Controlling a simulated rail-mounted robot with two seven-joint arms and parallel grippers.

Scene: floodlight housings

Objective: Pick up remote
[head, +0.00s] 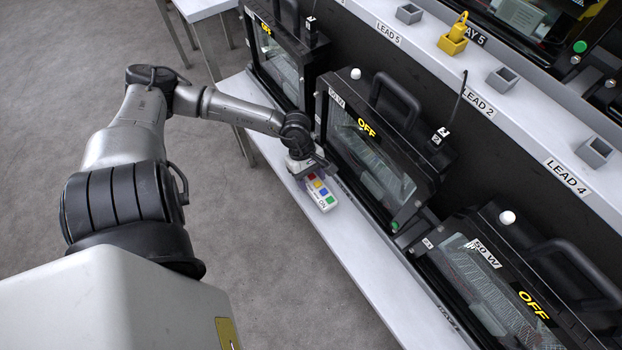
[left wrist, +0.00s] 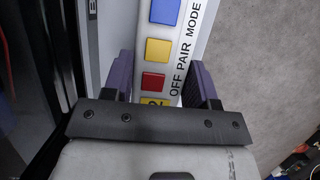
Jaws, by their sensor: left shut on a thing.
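The remote (head: 320,194) is a white bar with coloured square buttons on the narrow white ledge in front of the floodlight housings. In the left wrist view the remote (left wrist: 172,50) shows blue, yellow and red buttons and the words OFF and PAIR MODE. My left gripper (head: 308,172) is at its far end in the head view. In the left wrist view the purple fingers of my left gripper (left wrist: 163,80) are on both sides of the remote, shut on it. Whether the remote is lifted off the ledge I cannot tell. My right gripper is not in view.
Black floodlight housings marked OFF (head: 372,150) stand close beside the ledge (head: 365,255), on its right. Open grey floor (head: 270,290) lies to the left.

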